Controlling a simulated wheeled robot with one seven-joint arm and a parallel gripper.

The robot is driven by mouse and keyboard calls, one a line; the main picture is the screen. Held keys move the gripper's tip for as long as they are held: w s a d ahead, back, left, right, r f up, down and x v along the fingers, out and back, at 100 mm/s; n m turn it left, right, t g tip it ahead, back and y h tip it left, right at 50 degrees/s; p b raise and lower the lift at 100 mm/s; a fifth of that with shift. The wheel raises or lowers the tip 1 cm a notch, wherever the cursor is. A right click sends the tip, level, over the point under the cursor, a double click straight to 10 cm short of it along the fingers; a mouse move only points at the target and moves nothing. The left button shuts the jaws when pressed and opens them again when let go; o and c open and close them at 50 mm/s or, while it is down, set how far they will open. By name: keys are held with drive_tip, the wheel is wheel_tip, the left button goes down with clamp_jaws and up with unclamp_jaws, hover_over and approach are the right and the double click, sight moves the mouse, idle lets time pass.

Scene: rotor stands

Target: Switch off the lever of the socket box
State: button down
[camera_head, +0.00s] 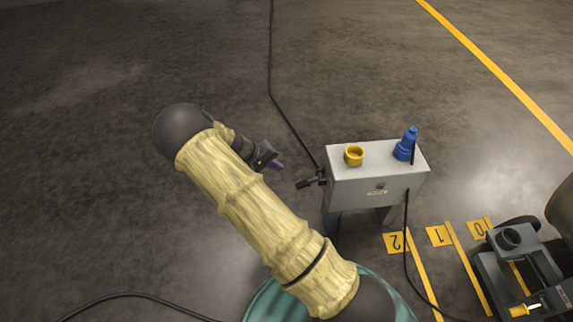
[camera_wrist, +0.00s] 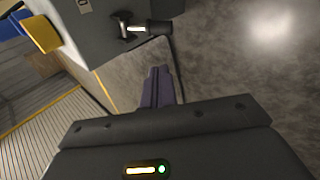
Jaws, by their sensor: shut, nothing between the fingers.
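The grey socket box (camera_head: 378,185) stands on short legs on the floor, right of my gripper in the head view. Its black lever (camera_head: 311,181) sticks out from the left side of the box. In the wrist view the lever (camera_wrist: 152,27) points right from its mount on the box's dark side face (camera_wrist: 100,35). A small label marked 0 (camera_wrist: 85,5) is on that face. My gripper (camera_head: 277,165) is shut and empty, left of the lever and apart from it. In the wrist view the purple fingers (camera_wrist: 158,88) are together, below the lever.
A yellow ring socket (camera_head: 354,155) and a blue plug (camera_head: 406,146) are on the box's top. Black cables (camera_head: 271,70) lie on the floor. A dark machine stand (camera_head: 515,262) is at the lower right, near numbered yellow floor markings (camera_head: 439,235). The floor left of my gripper is clear.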

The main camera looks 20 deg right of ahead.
drive_tip(key=p+v, duration=0.1)
drive_tip(key=v, duration=0.2)
drive_tip(key=shift+a+r, duration=0.15)
drive_tip(key=shift+a, duration=0.3)
drive_tip(key=s+r+t+y+p, duration=0.1)
drive_tip(key=s+r+y+p, duration=0.35)
drive_tip(key=s+r, duration=0.8)
drive_tip(key=s+r+t+y+p, duration=0.1)
drive_tip(key=s+r+y+p, duration=0.35)
drive_tip(key=s+r, duration=0.85)
drive_tip(key=w+r+p, duration=0.1)
drive_tip(key=r+p, duration=1.8)
drive_tip(key=r, duration=0.1)
drive_tip(key=w+r+h+p, duration=0.1)
drive_tip(key=w+r+p, duration=0.1)
drive_tip(key=r+p, duration=1.6)
wheel_tip(320, 180, up, 2)
drive_tip(key=shift+w+d+r+p, duration=0.1)
drive_tip(key=shift+w+d+p, duration=0.15)
drive_tip(key=shift+d+p, duration=0.2)
